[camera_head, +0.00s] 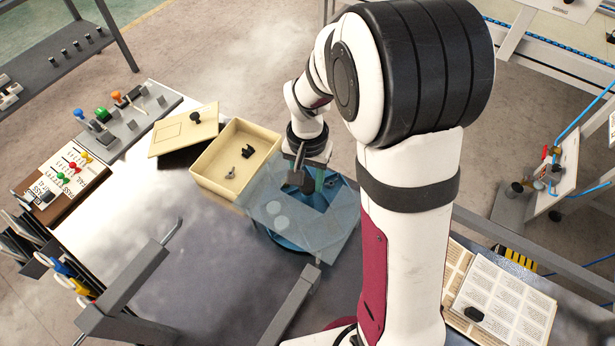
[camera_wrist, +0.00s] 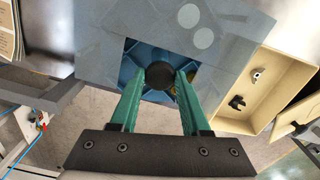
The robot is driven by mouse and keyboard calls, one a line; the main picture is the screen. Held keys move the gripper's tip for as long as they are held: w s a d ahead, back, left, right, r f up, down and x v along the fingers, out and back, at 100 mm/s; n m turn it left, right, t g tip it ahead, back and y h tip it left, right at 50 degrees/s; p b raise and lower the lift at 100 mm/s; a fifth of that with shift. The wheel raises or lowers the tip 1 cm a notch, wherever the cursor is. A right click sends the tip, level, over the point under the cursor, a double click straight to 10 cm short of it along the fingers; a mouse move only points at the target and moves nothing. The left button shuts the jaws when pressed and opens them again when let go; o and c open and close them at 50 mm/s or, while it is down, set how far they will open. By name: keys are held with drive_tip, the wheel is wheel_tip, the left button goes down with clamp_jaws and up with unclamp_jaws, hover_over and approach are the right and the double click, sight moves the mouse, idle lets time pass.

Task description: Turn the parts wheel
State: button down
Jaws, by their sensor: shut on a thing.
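The parts wheel is a blue round tray (camera_head: 283,241) on the table, mostly hidden under a see-through grey-blue cover plate (camera_head: 258,200). In the wrist view the blue wheel (camera_wrist: 151,54) shows through a square opening in the plate (camera_wrist: 105,25). A round black knob (camera_wrist: 161,72) stands at the wheel's middle. My gripper (camera_wrist: 162,78) has its two green fingers on either side of the knob and is shut on it. In the head view my gripper (camera_head: 319,180) points down at the opening, and the knob is hidden there. A little yellow shows beside the right finger.
A cream open box (camera_head: 207,168) with small dark and metal parts stands just left of the plate. Its lid (camera_head: 180,135) with a black knob lies farther left. A label rack (camera_head: 65,175) stands at the left edge. The table's front left is clear.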

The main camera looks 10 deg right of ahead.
drive_tip(key=shift+m, duration=14.6)
drive_tip(key=shift+d+m, duration=0.1)
drive_tip(key=shift+m, duration=0.4)
